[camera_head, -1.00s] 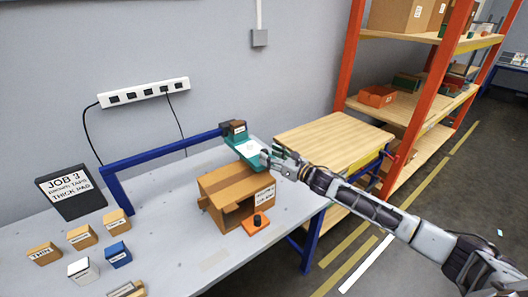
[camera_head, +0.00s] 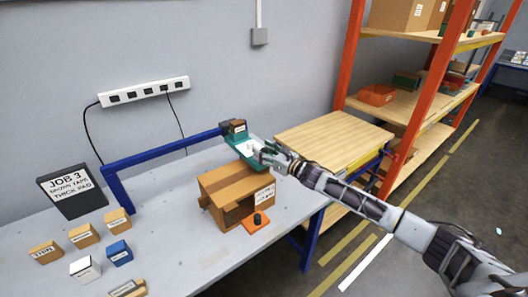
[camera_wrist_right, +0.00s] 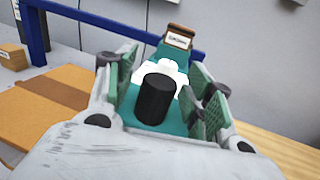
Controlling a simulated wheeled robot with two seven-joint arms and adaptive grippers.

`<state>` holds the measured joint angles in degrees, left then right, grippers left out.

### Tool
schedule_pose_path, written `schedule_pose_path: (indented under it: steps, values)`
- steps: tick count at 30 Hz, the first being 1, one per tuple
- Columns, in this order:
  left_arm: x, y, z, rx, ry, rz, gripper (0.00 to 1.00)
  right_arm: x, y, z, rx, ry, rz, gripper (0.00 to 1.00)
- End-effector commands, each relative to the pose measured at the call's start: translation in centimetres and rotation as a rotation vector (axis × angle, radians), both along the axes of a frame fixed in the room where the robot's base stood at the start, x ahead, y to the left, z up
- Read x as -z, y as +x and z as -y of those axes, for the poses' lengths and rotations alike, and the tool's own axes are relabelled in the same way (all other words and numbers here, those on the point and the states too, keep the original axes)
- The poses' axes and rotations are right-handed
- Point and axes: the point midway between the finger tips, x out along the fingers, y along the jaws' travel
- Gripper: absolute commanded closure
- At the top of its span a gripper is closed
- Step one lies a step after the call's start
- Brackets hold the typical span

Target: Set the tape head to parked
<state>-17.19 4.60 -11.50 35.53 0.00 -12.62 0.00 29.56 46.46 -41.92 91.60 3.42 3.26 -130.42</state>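The tape head (camera_head: 238,147) is a teal part with a pale plate and a brown labelled block, at the end of the blue gantry arm above the cardboard box. It also shows in the right wrist view (camera_wrist_right: 176,51). My right gripper (camera_head: 266,152) is at the head's near right end. In the right wrist view its green-padded fingers (camera_wrist_right: 165,78) are apart, with a black cylindrical knob (camera_wrist_right: 156,98) between them. I see gaps beside the knob, so it does not look clamped. The head's near end is partly hidden by the gripper. My left gripper is not in view.
The cardboard box (camera_head: 222,194) stands below the head, with an orange base and black knob (camera_head: 257,220) in front. Several labelled blocks and a dark JOB 3 sign (camera_head: 72,190) are at left. A wooden-topped table (camera_head: 330,135) lies right, beside orange shelving.

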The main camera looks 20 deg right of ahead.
Motion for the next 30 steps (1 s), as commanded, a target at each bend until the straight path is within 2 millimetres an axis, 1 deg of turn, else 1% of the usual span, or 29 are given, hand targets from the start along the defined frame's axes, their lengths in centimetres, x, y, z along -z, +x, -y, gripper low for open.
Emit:
schedule_pose_path:
  steps: [1, 2, 12, 19, 23, 26, 30]
  values:
    - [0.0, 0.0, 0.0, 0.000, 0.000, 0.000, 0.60, 0.0, 0.0, 0.0, 0.000, 0.000, 0.000, 0.53]
    - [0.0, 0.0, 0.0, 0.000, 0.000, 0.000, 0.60, 0.0, 0.0, 0.0, 0.000, 0.000, 0.000, 0.57]
    - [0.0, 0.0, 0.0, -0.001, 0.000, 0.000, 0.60, 0.0, 0.0, 0.0, 0.000, 0.000, 0.000, 1.00]
    - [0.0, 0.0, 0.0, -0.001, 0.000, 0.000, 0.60, 0.0, 0.0, -0.1, 0.000, 0.000, 0.000, 1.00]
    - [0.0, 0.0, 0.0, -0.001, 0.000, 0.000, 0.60, 0.0, -0.2, -0.6, -0.002, 0.002, 0.000, 1.00]
    - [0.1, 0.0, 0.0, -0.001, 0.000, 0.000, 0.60, 0.0, -0.5, -1.4, -0.004, 0.003, -0.001, 1.00]
    - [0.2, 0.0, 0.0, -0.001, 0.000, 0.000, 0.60, 0.1, -1.2, -3.1, -0.006, 0.004, -0.001, 1.00]
